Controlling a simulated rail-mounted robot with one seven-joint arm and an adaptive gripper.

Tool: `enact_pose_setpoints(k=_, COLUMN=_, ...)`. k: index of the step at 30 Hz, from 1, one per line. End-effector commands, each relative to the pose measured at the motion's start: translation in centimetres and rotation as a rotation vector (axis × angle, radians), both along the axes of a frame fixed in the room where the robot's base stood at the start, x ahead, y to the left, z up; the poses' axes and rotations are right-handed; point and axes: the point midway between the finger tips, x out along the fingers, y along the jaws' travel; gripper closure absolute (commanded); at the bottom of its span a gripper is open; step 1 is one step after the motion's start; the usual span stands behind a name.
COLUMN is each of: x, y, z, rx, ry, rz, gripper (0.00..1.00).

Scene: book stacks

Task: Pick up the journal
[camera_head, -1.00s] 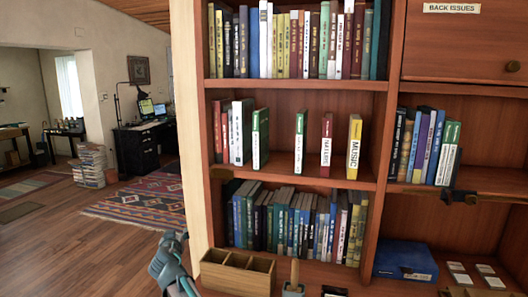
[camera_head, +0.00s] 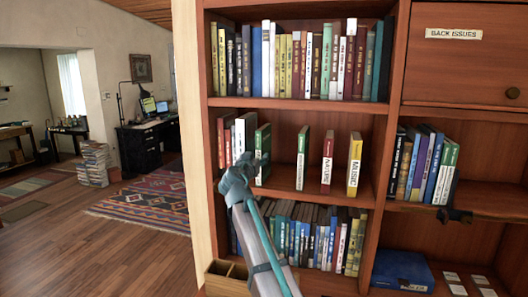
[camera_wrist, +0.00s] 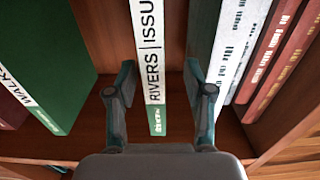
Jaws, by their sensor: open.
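In the wrist view my gripper (camera_wrist: 160,80) is open, with one finger on each side of the spine. The spine is nearer the left finger. I cannot tell whether the fingers reach past its front face.
White and red books (camera_wrist: 280,55) stand on the other side. Free-standing red (camera_head: 327,160) and yellow (camera_head: 354,162) books are farther right. A wooden box (camera_head: 222,280) stands below.

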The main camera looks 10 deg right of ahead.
Motion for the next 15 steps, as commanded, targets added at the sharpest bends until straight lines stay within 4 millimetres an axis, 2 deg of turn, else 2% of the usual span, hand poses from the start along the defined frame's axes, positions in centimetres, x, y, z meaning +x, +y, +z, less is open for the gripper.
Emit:
enact_pose_setpoints(k=1, x=0.6, y=-0.2, z=0.2, rx=0.0, ry=0.001, rz=-0.001, gripper=0.48)
enact_pose_setpoints(k=8, x=1.6, y=-0.9, z=0.2, rx=0.0, ry=0.001, rz=0.001, gripper=0.48)
enact_pose_setpoints(k=15, x=4.1, y=-2.5, z=0.5, rx=0.0, ry=0.002, rz=0.001, gripper=0.48)
